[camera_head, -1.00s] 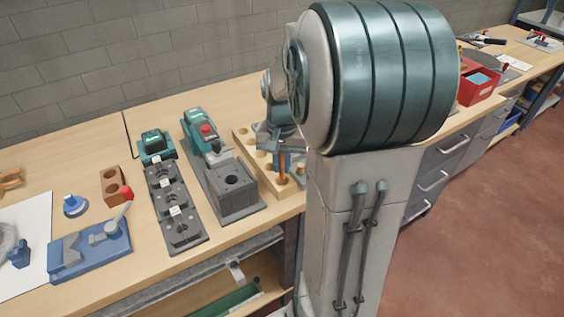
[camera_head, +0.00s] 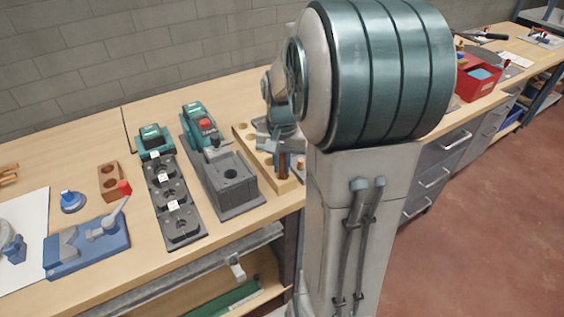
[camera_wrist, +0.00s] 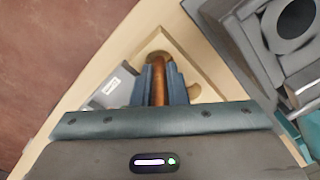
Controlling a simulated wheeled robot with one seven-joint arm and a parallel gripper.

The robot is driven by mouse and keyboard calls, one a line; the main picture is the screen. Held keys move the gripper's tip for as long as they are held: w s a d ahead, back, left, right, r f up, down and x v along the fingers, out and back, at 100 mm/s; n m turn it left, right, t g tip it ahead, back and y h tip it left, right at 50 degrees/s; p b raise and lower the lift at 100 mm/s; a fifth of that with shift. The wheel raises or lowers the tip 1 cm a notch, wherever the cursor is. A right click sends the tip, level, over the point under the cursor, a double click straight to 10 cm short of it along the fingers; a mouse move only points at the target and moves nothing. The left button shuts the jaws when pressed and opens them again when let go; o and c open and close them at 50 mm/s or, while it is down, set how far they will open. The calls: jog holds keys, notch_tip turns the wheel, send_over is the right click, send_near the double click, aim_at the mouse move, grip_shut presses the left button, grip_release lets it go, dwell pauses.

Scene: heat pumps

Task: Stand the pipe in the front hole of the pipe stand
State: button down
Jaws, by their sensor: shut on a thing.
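The copper pipe (camera_head: 283,167) is upright, low over the front end of the wooden pipe stand (camera_head: 240,133). My gripper (camera_head: 281,147) is shut on the pipe and partly covers it. In the wrist view the two fingers (camera_wrist: 160,88) clasp the pipe (camera_wrist: 158,84) from both sides. Its far end is at a round hole (camera_wrist: 157,56) near the corner of the stand (camera_wrist: 118,60). I cannot tell how deep the end sits in that hole. Another hole shows partly beside the right finger. My arm hides part of the stand in the head view.
A grey fixture with a bored block (camera_head: 232,180) stands close left of the pipe stand. Farther left are a dark three-socket rack (camera_head: 172,200), a brown block (camera_head: 110,182) and a blue clamp (camera_head: 88,248). A red bin (camera_head: 478,82) is to the right.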

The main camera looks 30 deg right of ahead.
jog(key=shift+f+b, duration=0.5)
jog(key=shift+f, duration=0.3)
jog(key=c, duration=1.4)
grip_release()
jog(key=shift+o, duration=0.2)
notch_tip(320, 180, up, 14)
jog(key=shift+f+p, duration=0.1)
jog(key=shift+p, duration=0.3)
jog(key=s+a+f+n+t, duration=0.1)
jog(key=s+a+f+n, duration=0.2)
jog(key=s+a, duration=0.3)
jog(key=s+a+f+n+t+p, duration=0.1)
jog(key=s+a+f+n, duration=0.2)
jog(key=s+a, duration=0.3)
jog(key=shift+f+n+t, duration=0.35)
jog(key=shift+n+t, duration=0.05)
jog(key=shift+n, duration=0.2)
